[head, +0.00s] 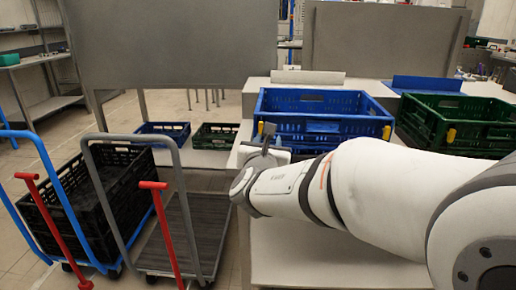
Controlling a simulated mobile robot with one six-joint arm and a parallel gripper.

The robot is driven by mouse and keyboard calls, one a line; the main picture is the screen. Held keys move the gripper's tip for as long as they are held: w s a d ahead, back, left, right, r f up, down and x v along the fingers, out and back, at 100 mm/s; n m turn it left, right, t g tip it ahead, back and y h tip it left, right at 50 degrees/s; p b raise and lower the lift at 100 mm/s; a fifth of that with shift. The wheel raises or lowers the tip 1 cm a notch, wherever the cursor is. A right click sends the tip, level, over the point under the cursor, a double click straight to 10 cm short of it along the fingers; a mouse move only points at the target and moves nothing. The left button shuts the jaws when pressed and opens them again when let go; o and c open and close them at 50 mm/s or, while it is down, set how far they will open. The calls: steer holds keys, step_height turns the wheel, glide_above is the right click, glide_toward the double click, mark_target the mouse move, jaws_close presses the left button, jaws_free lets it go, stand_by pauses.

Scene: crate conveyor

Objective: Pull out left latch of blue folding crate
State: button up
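The blue folding crate (345,126) stands on the light conveyor surface at the centre, its walls up. Its left latch (261,127) shows as a small yellow piece at the left front corner. The right latch (386,132) is a yellow piece at the right front corner. My arm reaches in from the right, in front of the crate. My gripper (267,132) is at the crate's left front corner, right beside the left latch. The fingers look small and dark, and I cannot tell whether they touch the latch or how far apart they are. My arm hides the crate's lower front.
A green crate (466,121) with yellow latches stands to the right. At the left are a cart with a black crate (98,222) and an empty cart (190,240) with grey and red handles. Lower blue (163,129) and green (215,131) crates lie behind them. Grey panels rise at the back.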

mark_target(261, 129)
steer(key=shift+n+y, duration=0.6)
steer(key=shift+n, duration=0.2)
steer(key=w, duration=0.2)
steer(key=w+a+b, duration=0.1)
steer(key=w, duration=0.2)
steer(key=w+a, duration=0.1)
steer(key=w, duration=0.2)
steer(key=shift+f, duration=0.2)
steer(key=shift+c, duration=0.5)
jaws_close()
